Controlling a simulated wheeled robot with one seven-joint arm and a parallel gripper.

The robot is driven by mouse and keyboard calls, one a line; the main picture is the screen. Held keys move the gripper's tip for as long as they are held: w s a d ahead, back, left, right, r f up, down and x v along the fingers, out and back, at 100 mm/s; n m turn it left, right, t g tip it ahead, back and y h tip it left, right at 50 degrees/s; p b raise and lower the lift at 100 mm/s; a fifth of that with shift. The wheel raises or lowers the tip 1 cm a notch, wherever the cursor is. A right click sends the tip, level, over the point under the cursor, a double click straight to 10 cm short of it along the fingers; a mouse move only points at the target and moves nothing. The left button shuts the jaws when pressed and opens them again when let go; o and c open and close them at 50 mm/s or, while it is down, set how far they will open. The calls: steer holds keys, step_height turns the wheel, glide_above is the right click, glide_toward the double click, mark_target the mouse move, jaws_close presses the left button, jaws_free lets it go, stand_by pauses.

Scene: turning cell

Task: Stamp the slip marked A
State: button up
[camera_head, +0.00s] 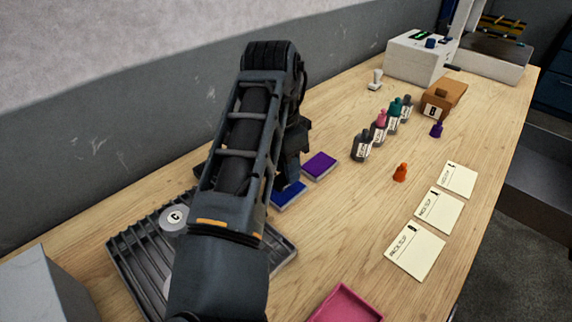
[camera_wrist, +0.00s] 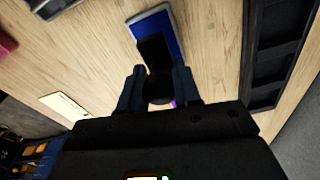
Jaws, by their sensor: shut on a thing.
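My gripper (camera_wrist: 159,88) is shut on a dark stamp (camera_wrist: 153,50) with a rounded grip and a rectangular block. The block overlaps the blue ink pad (camera_wrist: 173,32) in the wrist view; I cannot tell whether they touch. The blue pad also shows in the head view (camera_head: 289,195), where my arm hides the fingertips and stamp. Three cream slips lie in a row at right: near (camera_head: 414,251), middle (camera_head: 439,212) and far (camera_head: 459,179). Their letters are too small to read surely. A purple ink pad (camera_head: 320,165) lies beyond the blue one.
A ribbed grey tray (camera_head: 125,255) with a disc marked C (camera_head: 174,217) is beneath my arm. A pink tray (camera_head: 345,304) is at the front. An orange stamp-like piece (camera_head: 400,173) and several bottles (camera_head: 362,147) stand between the pads and slips. A brown box (camera_head: 457,92) stands farther back.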

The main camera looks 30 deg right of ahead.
steer(key=shift+r+p, duration=1.8)
steer(key=shift+r, duration=0.65)
